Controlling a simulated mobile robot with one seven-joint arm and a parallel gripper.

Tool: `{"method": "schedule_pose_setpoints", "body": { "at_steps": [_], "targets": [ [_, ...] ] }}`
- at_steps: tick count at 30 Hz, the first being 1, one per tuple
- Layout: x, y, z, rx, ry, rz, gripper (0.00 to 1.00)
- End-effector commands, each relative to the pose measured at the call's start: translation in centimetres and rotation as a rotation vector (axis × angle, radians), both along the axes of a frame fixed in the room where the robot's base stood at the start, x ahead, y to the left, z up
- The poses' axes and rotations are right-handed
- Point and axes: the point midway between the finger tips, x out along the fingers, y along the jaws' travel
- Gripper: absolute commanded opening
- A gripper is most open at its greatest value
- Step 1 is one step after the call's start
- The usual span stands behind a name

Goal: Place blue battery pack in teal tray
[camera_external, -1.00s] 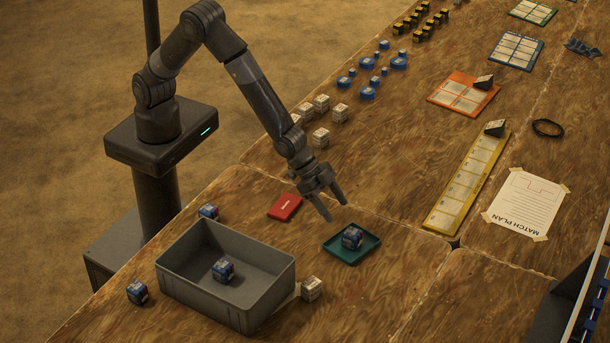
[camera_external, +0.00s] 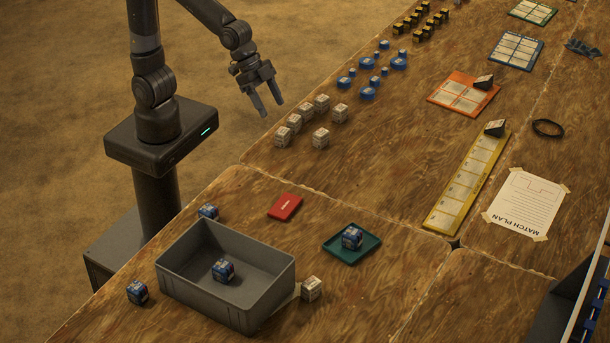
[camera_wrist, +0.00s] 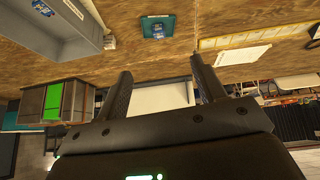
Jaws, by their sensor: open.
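A blue battery pack (camera_external: 352,237) sits inside the teal tray (camera_external: 340,260) on the table. The tray also shows in the wrist view (camera_wrist: 173,34) with the blue pack (camera_wrist: 158,31) in it. Other blue packs show: one (camera_external: 223,270) in the grey bin, one (camera_external: 208,212) behind the bin, and one (camera_external: 137,291) at the bin's left. My gripper (camera_external: 272,112) is open and empty, raised near the table's back left edge, well away from the tray. Its two fingers also show apart in the wrist view (camera_wrist: 160,85).
A grey bin (camera_external: 190,291) stands left of the tray, with a white pack (camera_external: 311,289) beside it. A red card (camera_external: 285,206) lies behind the tray. Several white packs (camera_external: 320,138) and blue discs (camera_external: 368,94) stand farther back. Bare wood lies between the tray and the yellow strip (camera_external: 436,217).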

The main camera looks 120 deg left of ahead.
Motion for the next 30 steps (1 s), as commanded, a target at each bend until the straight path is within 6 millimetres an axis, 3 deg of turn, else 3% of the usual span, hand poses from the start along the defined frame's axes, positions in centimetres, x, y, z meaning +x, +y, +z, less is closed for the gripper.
{"method": "schedule_pose_setpoints", "body": {
  "at_steps": [6, 12, 15, 21, 30],
  "targets": [
    [-8.3, 1.1, 2.8, 0.015, 0.022, -0.005, 0.63],
    [-15.4, 1.9, 3.5, 0.041, 0.048, -0.004, 0.63],
    [-18.1, 2.1, 3.4, 0.054, 0.060, -0.002, 0.63],
    [-20.7, 2.3, 3.0, 0.068, 0.074, 0.002, 0.63],
    [-20.9, 2.4, 3.0, 0.069, 0.077, 0.002, 0.63]
  ]
}}
